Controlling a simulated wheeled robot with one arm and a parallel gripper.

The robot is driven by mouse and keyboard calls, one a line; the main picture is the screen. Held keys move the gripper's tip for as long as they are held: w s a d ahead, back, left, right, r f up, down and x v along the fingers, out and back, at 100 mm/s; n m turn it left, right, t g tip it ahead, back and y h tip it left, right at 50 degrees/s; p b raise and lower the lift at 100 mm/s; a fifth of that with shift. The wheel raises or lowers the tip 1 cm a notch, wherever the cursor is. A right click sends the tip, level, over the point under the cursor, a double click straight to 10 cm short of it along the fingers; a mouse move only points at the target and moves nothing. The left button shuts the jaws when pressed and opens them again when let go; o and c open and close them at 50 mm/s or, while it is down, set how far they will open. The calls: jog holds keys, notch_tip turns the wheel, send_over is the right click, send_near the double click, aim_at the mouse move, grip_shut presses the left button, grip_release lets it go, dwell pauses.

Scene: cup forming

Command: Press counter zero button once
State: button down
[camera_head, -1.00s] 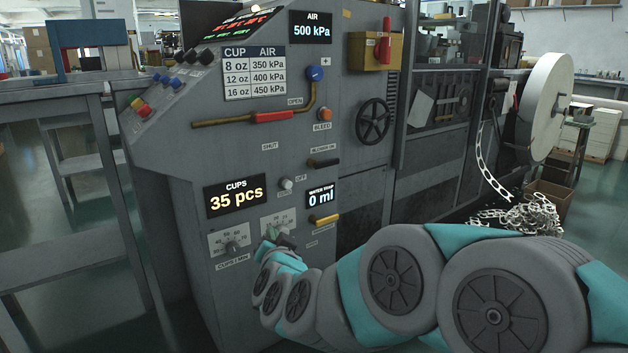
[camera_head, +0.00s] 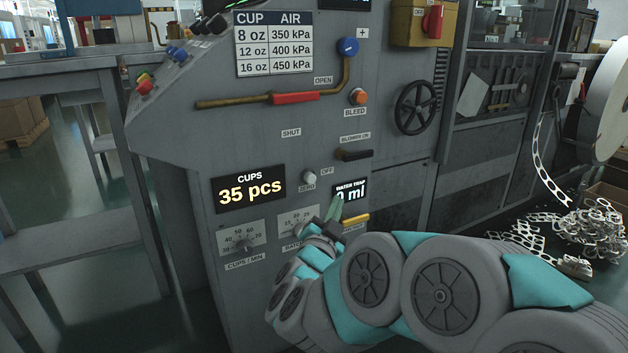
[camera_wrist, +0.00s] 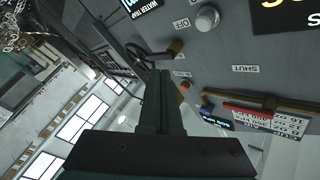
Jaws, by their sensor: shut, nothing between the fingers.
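The counter zero button (camera_head: 309,177) is a small pale round knob on the grey panel, above a "ZERO" label. It stands right of the "CUPS" display (camera_head: 249,188), which reads 35 pcs. In the wrist view, a pale round button (camera_wrist: 207,18) shows near the top, right of centre. My gripper (camera_head: 336,206) is shut and empty. In the head view its tips are below and right of the button and overlap the water trap display (camera_head: 352,191). In the wrist view the closed fingers (camera_wrist: 159,76) point up, apart from the button in the picture.
A yellow-tipped lever (camera_head: 355,219) is close to the right of my fingers, and a black blower lever (camera_head: 355,154) is above. Dials (camera_head: 242,244) sit below the display. A red-handled valve (camera_head: 296,98) and handwheel (camera_head: 416,107) are higher up.

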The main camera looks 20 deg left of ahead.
jog(key=w+a+p, duration=0.1)
jog(key=w+a, duration=0.4)
jog(key=a, duration=0.1)
jog(key=shift+w+a+p, duration=0.35)
jog(key=shift+p, duration=0.05)
jog(key=shift+w+a, duration=0.1)
jog(key=shift+a, duration=0.05)
dwell(1.9)
jog(key=shift+w+a, duration=0.15)
jog(key=shift+a, duration=0.05)
jog(key=shift+w+a+p, duration=0.35)
jog(key=shift+a+p, duration=0.05)
jog(key=shift+p, duration=0.05)
dwell(0.9)
jog(key=shift+s+d, duration=0.1)
jog(key=shift+d, duration=0.05)
jog(key=shift+s+d, duration=0.5)
jog(key=shift+d, duration=0.1)
dwell(0.3)
jog(key=shift+s+d+b, duration=0.75)
jog(key=shift+s+d, duration=0.9)
jog(key=shift+d, duration=0.25)
